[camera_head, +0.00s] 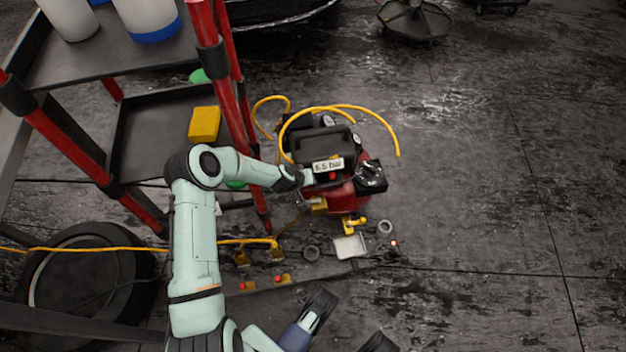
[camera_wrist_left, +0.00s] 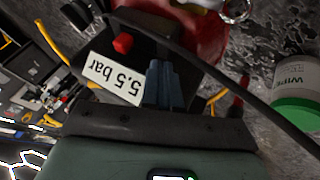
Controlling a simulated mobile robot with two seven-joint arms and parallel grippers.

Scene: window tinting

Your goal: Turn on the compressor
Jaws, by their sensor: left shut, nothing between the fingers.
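The compressor (camera_head: 342,197) stands on the floor in the middle of the head view, with a red tank and black top. Its white "5.5 bar" label (camera_head: 328,165) also shows upside down in the left wrist view (camera_wrist_left: 114,80). A red switch (camera_wrist_left: 123,43) sits on the black housing beside the label; it shows small in the head view (camera_head: 333,176). My left gripper (camera_head: 312,178) is at the compressor's left side, shut and empty. In the wrist view its blue-grey fingers (camera_wrist_left: 165,84) lie beside the label, apart from the switch in the picture; contact cannot be told.
A red-and-black shelf cart (camera_head: 155,110) stands left of the compressor. A yellow hose (camera_head: 350,108) curves over the compressor. Small tools and fittings (camera_head: 350,245) lie in front. A wipes tub (camera_wrist_left: 303,85) shows in the wrist view. The floor at right is clear.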

